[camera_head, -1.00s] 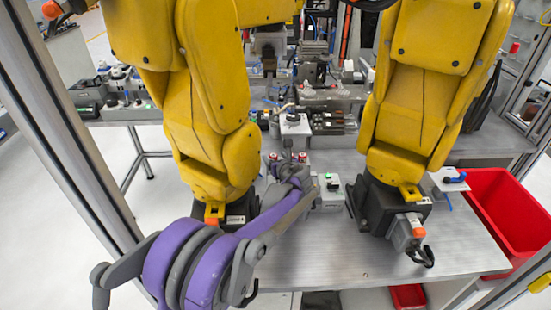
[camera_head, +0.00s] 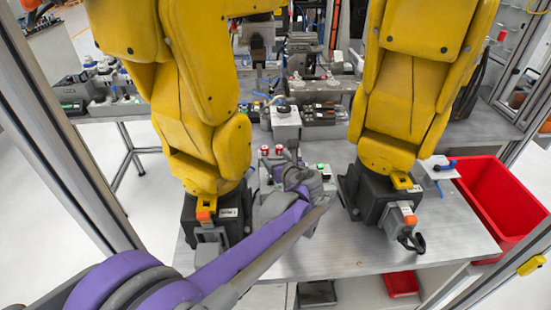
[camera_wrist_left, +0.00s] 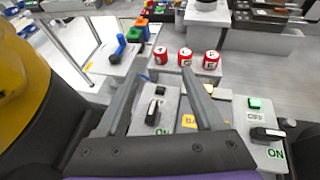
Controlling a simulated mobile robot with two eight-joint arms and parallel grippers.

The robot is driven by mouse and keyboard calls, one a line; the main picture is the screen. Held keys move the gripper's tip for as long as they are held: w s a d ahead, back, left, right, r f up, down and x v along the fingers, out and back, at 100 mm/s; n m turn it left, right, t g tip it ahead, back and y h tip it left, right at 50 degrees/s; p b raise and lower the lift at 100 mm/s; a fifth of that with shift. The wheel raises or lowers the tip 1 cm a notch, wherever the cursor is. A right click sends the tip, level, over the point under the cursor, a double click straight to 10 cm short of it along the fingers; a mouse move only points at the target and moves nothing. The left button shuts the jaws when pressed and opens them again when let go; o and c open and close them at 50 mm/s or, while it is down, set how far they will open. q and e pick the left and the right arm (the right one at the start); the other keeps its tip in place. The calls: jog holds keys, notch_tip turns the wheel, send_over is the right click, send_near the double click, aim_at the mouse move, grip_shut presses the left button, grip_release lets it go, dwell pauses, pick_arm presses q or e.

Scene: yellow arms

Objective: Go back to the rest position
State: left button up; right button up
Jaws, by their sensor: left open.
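My left arm (camera_head: 215,265), purple and grey, reaches from the lower left of the head view to the bench between two yellow robot arms. My left gripper (camera_head: 283,170) is small and partly hidden by my wrist there. In the left wrist view the left gripper (camera_wrist_left: 160,80) has its two grey fingers spread apart with nothing held between them. A control box with a black rotary switch (camera_wrist_left: 153,112) lies beyond and between the fingers. My right gripper does not show in either view.
Yellow robot arms (camera_head: 205,110) and (camera_head: 400,90) stand on either side of my arm. Red cylinders (camera_wrist_left: 185,57) stand in a row beyond the fingers. A green button (camera_wrist_left: 254,103) is to the right. A red bin (camera_head: 505,205) is at the right; the bench (camera_head: 350,250) is clear in front.

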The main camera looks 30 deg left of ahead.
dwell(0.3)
pick_arm(q)
jog(key=shift+s+n, duration=0.3)
jog(key=shift+s, duration=0.05)
jog(key=s+d+f+n+g+h+p, duration=0.1)
jog(key=s+d+f+n+h, duration=0.1)
jog(key=s+n, duration=0.6)
jog(key=s+d+f+n+g+h+p, duration=0.1)
jog(key=s+d+f+n+h, duration=0.2)
jog(key=s+d+n, duration=0.3)
jog(key=s+d+f+n+g+h+p, duration=0.1)
jog(key=s+d+f+n+h, duration=0.2)
jog(key=s+n, duration=0.8)
jog(key=s+d+h, duration=0.1)
jog(key=s, duration=0.3)
jog(key=shift+s+n+g+h, duration=0.3)
jog(key=shift+g+h, duration=0.1)
jog(key=shift+s+d+f, duration=0.15)
jog(key=shift+d, duration=0.05)
jog(key=shift+c, duration=0.2)
